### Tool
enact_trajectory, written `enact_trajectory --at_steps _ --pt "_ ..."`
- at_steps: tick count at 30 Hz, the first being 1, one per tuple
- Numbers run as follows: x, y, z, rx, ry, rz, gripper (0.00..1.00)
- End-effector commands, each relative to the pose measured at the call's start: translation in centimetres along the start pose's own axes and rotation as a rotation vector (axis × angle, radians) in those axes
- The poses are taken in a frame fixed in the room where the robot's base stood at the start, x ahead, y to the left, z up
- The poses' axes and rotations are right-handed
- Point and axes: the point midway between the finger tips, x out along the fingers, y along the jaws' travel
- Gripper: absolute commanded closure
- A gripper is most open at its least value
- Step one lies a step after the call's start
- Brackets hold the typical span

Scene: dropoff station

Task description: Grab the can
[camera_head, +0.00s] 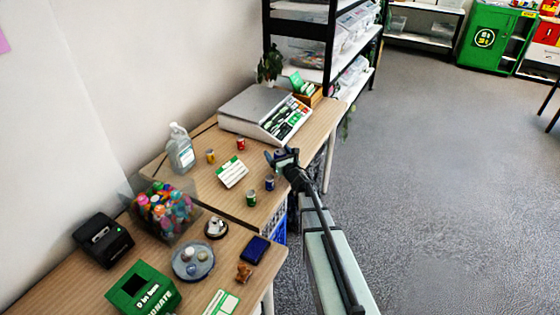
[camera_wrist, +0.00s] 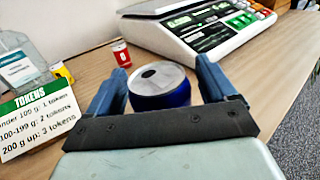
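A blue can (camera_wrist: 160,90) with a silver top stands upright on the wooden table in the wrist view. My gripper (camera_wrist: 163,72) is open, with one blue finger on each side of this can. A narrow gap shows between the can and the right finger; contact on the left is hard to tell. In the head view my gripper (camera_head: 281,157) is over the table's right edge, and the can between its fingers is mostly hidden. Two other dark cans, one blue (camera_head: 269,184) and one green-blue (camera_head: 250,198), stand nearer the front.
A red can (camera_wrist: 121,53) and a yellow can (camera_head: 210,156) stand farther back. A token sign (camera_wrist: 38,118) is left of my gripper. A scale (camera_head: 262,112) stands behind. A sanitizer bottle (camera_head: 180,150) and a jar of colourful items (camera_head: 163,212) are at the left.

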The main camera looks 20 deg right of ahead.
Motion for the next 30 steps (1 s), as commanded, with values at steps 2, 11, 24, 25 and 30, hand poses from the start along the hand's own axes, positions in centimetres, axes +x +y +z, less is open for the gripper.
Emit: enact_trajectory --at_steps 2,11,24,25,30 --pt "0.0 0.0 0.0 0.000 0.000 0.000 0.22" --pt "0.0 0.0 0.0 0.000 0.000 0.000 0.51" --pt "0.0 0.0 0.1 0.000 0.000 0.000 0.70" --pt "0.0 0.0 0.2 0.000 -0.001 0.000 0.70" --pt "-0.1 0.0 1.7 -0.001 -0.003 0.001 0.70"
